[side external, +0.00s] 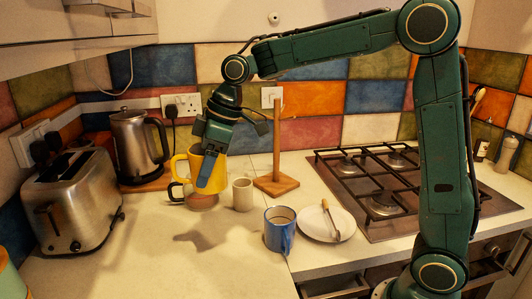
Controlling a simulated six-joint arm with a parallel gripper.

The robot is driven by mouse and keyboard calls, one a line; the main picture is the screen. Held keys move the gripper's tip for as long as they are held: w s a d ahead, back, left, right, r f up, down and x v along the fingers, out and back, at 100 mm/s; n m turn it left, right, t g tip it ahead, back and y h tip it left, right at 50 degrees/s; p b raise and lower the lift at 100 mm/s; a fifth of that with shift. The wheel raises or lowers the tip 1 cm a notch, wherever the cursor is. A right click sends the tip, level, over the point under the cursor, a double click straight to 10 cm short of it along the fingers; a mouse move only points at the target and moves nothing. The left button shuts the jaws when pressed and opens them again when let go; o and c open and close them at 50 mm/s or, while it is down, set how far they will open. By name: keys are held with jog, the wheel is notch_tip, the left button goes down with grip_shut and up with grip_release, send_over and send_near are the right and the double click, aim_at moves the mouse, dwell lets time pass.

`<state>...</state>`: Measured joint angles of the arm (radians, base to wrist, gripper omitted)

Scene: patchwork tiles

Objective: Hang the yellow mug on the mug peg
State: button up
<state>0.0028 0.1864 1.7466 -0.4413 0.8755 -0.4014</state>
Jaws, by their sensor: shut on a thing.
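The yellow mug (181,167) is in my gripper (210,185), held upright a little above the counter. My gripper points down and is shut on the mug's right side. The mug's handle points left. The mug peg (277,145) is a wooden post on a square wooden base (276,184), standing to the right of my gripper and apart from the mug. Part of the mug's right side is hidden behind my gripper's finger.
A white cup (242,194) stands just right of the mug. A small dark-handled cup (178,192) is below it. A blue mug (279,232) and a plate (326,222) are in front, a toaster (75,200) and kettle (135,145) left, a hob (385,190) right.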

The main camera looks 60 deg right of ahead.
notch_tip(320, 180, down, 14)
jog(key=shift+r, duration=0.1)
dwell(0.4)
jog(key=shift+f, duration=2.2)
jog(key=o, duration=1.3)
jog(key=shift+f, duration=0.15)
jog(key=shift+c, duration=0.2)
